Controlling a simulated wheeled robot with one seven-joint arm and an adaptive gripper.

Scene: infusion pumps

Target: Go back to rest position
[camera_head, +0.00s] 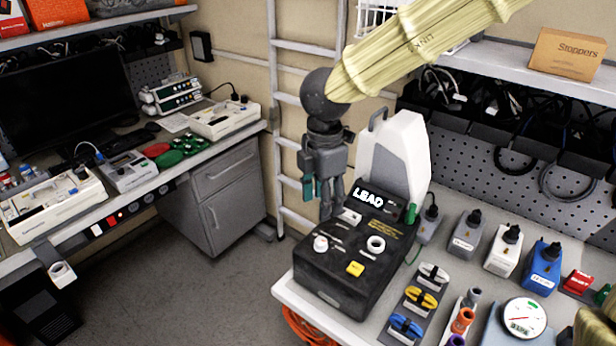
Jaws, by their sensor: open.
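My gripper (325,200) hangs at the end of my tan-sleeved arm, which reaches in from the upper right. The device carries a yellow button (355,268) and white round parts on top.
A white upright case (404,150) stands behind the device. Blue, white and grey boxes (541,265), coloured cable holders (421,297) and a round gauge (524,318) fill the right bench. A ladder (287,100) stands behind my gripper. A left bench holds a monitor (65,90). Floor between benches is clear.

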